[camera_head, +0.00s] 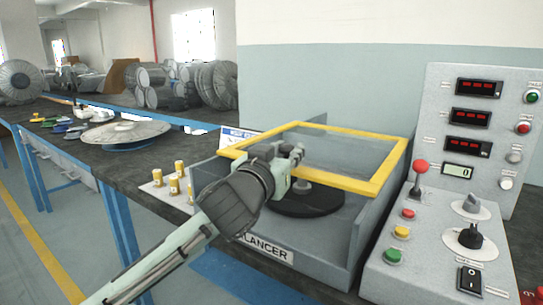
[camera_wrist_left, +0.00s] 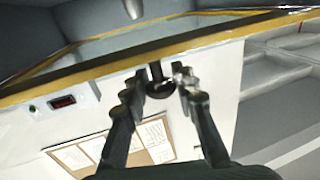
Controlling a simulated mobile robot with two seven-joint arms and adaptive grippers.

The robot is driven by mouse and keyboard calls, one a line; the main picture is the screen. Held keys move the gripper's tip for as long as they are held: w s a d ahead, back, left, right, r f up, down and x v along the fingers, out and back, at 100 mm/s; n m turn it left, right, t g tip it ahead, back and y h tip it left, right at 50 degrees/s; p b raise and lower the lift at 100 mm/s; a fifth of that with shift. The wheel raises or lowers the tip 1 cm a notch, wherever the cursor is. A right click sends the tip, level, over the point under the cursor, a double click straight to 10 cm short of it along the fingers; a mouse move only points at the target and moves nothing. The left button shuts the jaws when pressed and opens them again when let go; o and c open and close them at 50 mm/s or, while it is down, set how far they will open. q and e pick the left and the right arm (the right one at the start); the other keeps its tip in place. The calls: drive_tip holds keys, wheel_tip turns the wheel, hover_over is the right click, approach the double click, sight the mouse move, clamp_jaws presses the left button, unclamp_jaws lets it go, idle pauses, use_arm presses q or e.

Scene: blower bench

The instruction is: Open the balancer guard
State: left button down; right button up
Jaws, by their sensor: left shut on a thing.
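The balancer guard (camera_head: 376,186) is a clear panel in a yellow frame above the grey balancer box (camera_head: 318,268). Its front edge stands clear above the box's front wall, and a dark round disc (camera_head: 318,204) shows under it. My left gripper (camera_head: 297,155) is at the guard's front edge. In the left wrist view, the fingers of my left gripper (camera_wrist_left: 161,90) are on either side of a dark knob (camera_wrist_left: 158,82) beside the yellow frame (camera_wrist_left: 100,69), shut on it. My arm hides part of the box front. My right gripper is out of view.
The control panel (camera_head: 440,238), with a red-knobbed lever (camera_head: 420,167) and buttons, stands close to the right of the box. Several yellow-topped posts (camera_head: 174,183) stand left of it on the dark bench. A large pale disc (camera_head: 124,133) lies farther left.

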use_arm(q)
drive_tip(key=shift+w+d, duration=0.3)
drive_tip(key=shift+w, duration=0.25)
drive_tip(key=c, duration=1.2)
unclamp_jaws()
drive_tip(key=shift+o, duration=0.2)
drive_tip(key=v, duration=1.2)
drive_tip(key=shift+c, duration=0.6)
